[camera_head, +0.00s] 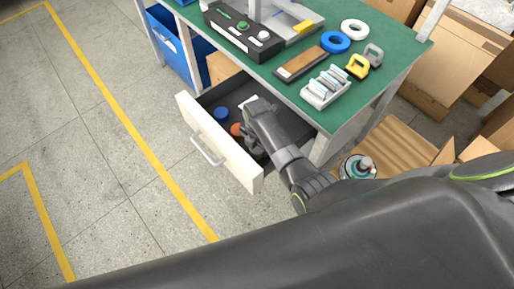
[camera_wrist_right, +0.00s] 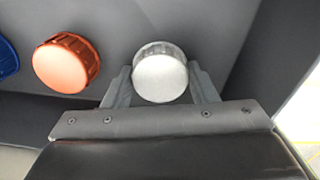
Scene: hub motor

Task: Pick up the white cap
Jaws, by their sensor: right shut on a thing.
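The white cap (camera_wrist_right: 160,78) sits between the two fingers of my right gripper (camera_wrist_right: 161,82) in the right wrist view. The fingers are shut on its sides. In the head view my right gripper (camera_head: 253,148) reaches down into the open drawer (camera_head: 205,137), and the white cap is hidden there. An orange cap (camera_wrist_right: 66,63) lies just left of the white cap, and a blue cap (camera_wrist_right: 7,58) is at the left edge, partly cut off. Both also show in the drawer in the head view, orange (camera_head: 236,129) and blue (camera_head: 221,114). My left gripper is not in view.
The green workbench (camera_head: 390,60) stands above the drawer with a black control box (camera_head: 240,32), rings, a yellow part (camera_head: 358,66) and a grey rack (camera_head: 326,88). Cardboard boxes (camera_head: 400,135) stand at the right. The floor at left is clear.

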